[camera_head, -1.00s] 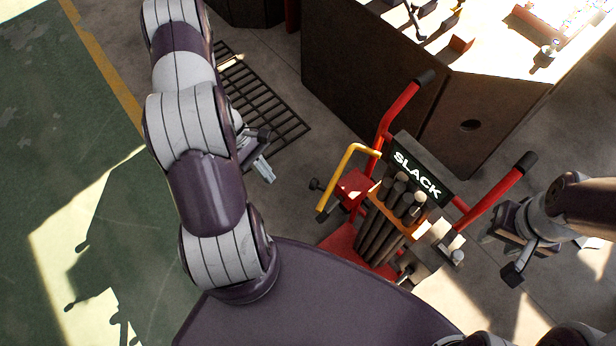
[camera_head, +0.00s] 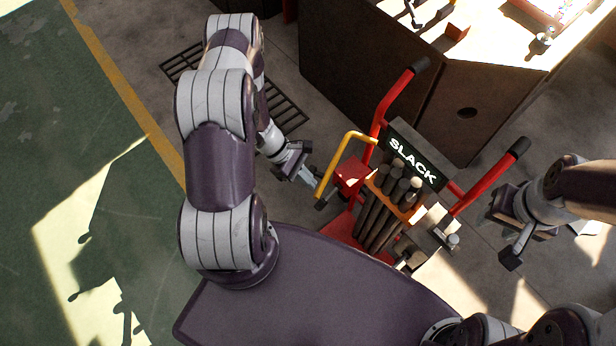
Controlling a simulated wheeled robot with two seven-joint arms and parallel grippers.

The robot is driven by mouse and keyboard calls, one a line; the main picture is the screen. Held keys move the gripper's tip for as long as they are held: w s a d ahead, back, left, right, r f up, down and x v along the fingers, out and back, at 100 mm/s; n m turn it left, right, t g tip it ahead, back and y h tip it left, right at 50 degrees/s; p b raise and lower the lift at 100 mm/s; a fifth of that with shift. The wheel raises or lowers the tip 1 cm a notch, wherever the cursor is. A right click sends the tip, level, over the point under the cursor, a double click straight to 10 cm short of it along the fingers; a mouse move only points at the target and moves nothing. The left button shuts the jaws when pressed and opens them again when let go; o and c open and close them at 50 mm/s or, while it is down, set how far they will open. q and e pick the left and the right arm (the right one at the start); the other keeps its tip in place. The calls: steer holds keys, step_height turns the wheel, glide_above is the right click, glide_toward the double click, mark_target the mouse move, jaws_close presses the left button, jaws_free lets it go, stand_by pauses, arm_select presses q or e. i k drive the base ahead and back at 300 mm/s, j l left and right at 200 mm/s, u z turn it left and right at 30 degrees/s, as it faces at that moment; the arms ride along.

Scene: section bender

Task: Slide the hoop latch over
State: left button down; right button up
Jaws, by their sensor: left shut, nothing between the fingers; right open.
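The yellow hoop latch (camera_head: 334,160) is a bent bar on the left side of a red cart (camera_head: 345,228). One end reaches toward the cart's left upright and the other drops to a dark tip. My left gripper (camera_head: 316,186) is shut and empty, just left of the hoop's lower leg. I cannot tell whether it touches the bar. A red block (camera_head: 351,171) sits right beside the hoop. My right gripper (camera_head: 507,238) is open and empty, right of the cart.
The cart carries a "SLACK" sign (camera_head: 413,162), several dark rods (camera_head: 378,213) and two red handles with black grips. A dark workbench (camera_head: 400,85) stands behind. A floor grate (camera_head: 285,108) lies behind my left arm. Green floor on the left is clear.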

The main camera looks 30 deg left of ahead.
mark_target(452, 240)
steer(key=l+u, duration=0.3)
steer(key=l, duration=0.45)
steer(key=k+l+u, duration=0.2)
steer(key=k+l, duration=0.15)
steer(key=l, duration=0.1)
